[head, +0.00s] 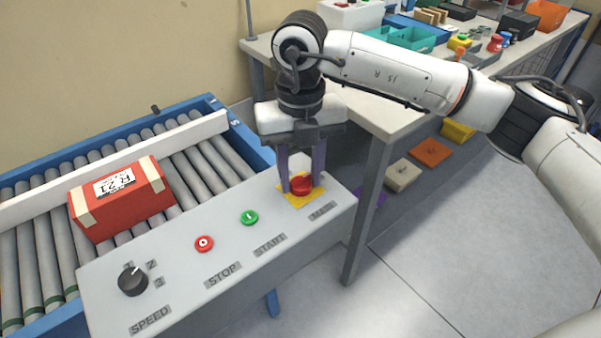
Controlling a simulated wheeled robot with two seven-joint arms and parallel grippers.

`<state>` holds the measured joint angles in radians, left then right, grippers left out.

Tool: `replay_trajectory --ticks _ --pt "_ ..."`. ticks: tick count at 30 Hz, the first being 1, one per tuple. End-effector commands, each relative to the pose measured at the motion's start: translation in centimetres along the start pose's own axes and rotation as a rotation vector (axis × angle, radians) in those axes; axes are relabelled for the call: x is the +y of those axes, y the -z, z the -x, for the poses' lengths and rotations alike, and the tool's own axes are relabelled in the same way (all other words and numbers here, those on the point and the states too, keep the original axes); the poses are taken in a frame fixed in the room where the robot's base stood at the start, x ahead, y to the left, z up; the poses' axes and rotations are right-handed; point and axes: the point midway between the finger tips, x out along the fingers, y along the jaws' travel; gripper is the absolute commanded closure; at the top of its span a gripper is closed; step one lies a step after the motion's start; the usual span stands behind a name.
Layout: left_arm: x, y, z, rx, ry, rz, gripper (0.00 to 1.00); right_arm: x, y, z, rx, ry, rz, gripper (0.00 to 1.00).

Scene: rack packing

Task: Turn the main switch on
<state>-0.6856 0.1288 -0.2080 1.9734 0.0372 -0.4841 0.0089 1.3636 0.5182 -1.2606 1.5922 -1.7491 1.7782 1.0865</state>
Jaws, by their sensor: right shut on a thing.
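The main switch (302,186) is a red knob on a yellow plate, at the far right end of the grey control panel (180,262), above the label MAIN. My right gripper (302,180) points down over it, its two purple fingers on either side of the red knob and shut on it. The fingers cover part of the knob, and I cannot tell which way it is turned. My left gripper is not in view.
The panel also has a green START button (249,218), a red STOP button (204,244) and a black SPEED dial (132,281). A red box (121,198) lies on the roller conveyor (205,150) behind. A workbench (385,118) with bins stands behind my right arm.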

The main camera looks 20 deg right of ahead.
Motion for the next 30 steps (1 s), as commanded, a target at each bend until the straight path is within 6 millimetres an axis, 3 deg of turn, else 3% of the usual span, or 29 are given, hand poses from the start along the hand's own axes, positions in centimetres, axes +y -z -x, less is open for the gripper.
replay_trajectory --ticks 8,9,11,22,30 --pt "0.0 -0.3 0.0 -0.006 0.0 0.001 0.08 0.0 -0.1 0.2 -0.005 -0.002 -0.003 0.87" --pt "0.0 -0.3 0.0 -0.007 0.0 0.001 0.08 0.0 -0.1 0.2 -0.006 -0.002 -0.003 0.6" --pt "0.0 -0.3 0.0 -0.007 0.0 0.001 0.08 0.0 -0.1 0.2 -0.005 -0.001 -0.003 0.5" --pt "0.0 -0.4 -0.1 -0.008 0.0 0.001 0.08 0.0 -0.1 0.5 -0.003 -0.001 -0.001 0.49" --pt "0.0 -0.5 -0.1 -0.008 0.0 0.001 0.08 0.0 -0.2 5.2 -0.007 -0.002 -0.002 0.49"
